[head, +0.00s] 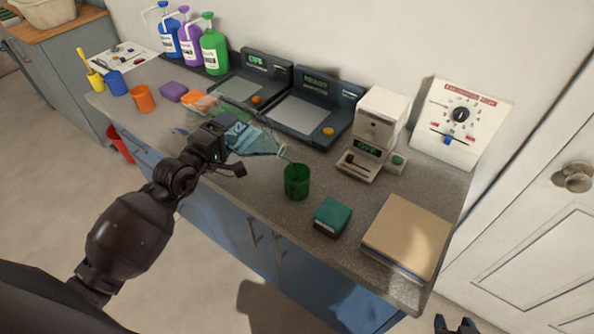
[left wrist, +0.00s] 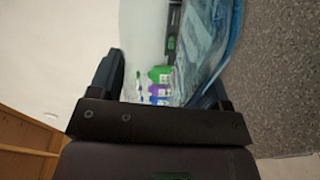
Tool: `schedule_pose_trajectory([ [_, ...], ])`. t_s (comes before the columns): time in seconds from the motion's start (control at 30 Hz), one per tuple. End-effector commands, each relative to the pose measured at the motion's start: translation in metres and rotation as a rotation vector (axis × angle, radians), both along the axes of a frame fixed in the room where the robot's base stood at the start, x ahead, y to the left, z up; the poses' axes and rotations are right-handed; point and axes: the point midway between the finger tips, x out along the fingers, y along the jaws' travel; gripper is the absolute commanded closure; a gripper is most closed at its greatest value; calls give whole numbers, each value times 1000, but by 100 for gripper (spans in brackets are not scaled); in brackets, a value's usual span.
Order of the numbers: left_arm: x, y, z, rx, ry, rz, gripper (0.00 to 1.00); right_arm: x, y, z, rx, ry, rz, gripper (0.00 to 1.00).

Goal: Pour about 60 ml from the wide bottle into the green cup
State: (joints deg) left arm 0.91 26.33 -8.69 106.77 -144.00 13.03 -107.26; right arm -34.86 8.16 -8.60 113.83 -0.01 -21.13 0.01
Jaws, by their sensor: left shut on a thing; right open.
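My left gripper (head: 226,156) is shut on the wide bottle (head: 258,142), a clear bluish bottle with a label. The bottle is tipped over, its mouth to the right, just above and beside the rim of the green cup (head: 297,182). The cup stands upright on the counter. I cannot make out a stream or the liquid level in the cup. In the left wrist view the bottle (left wrist: 208,45) fills the upper middle, against the right finger. My right gripper (head: 454,326) is open and empty at the bottom edge, away from the counter.
A teal box (head: 332,217) and a tan-topped block (head: 406,237) stand right of the cup. A white dispenser machine (head: 381,120) and two dark scales (head: 311,110) stand behind. Orange (head: 143,99) and blue (head: 116,83) cups and pump bottles (head: 214,50) are at left.

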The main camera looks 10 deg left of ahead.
Motion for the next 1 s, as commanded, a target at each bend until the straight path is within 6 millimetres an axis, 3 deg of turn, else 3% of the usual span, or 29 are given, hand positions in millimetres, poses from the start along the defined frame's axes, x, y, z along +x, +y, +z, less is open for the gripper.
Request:
schedule_pose_trajectory([
  [0.7, 0, 0, 0, 3, -3, 0, 60, 7, 1, 6, 0, -19, 4, 51],
  [0.77, 0, 1, -10, -32, 11, 1, 60, 5, 1, -4, 1, -11, 3, 51],
  [0.9, 1, 5, -46, -209, 77, 4, 60, -7, 1, -42, 0, 27, 2, 51],
  [1.0, 2, 5, -53, -288, 101, 3, 60, -14, 0, -58, -1, 54, -1, 51],
])
